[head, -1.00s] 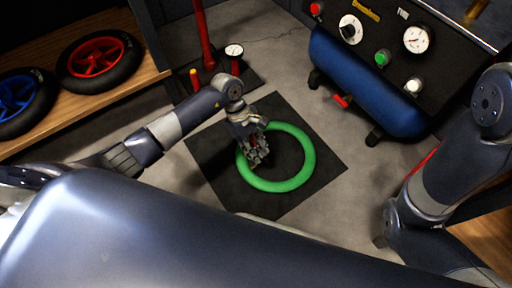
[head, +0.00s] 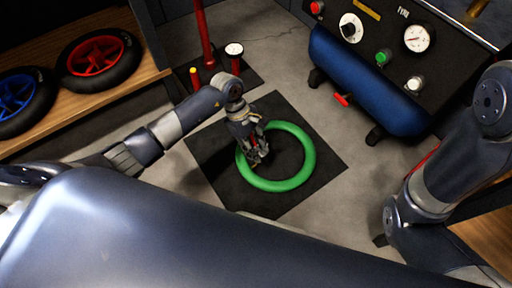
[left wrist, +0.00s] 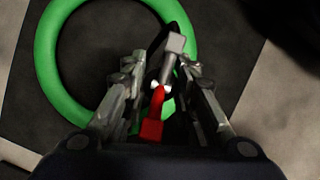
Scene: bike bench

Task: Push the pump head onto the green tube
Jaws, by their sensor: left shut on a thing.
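The green tube (head: 278,185) is a closed ring lying flat on a black mat (head: 320,165). My left gripper (head: 258,154) points down at the ring's left side and hides part of it. In the left wrist view, my left gripper (left wrist: 160,72) is shut on the pump head (left wrist: 155,118), which has a red lever and a grey body. The pump head's grey end (left wrist: 173,46) reaches over the inner edge of the tube (left wrist: 46,58). I cannot tell whether they touch. My right gripper is not in view; only my right arm shows.
A blue compressor tank (head: 365,85) with a gauge panel (head: 390,35) stands at the upper right. A wooden shelf (head: 145,65) holds two wheels. The mat's right side is clear.

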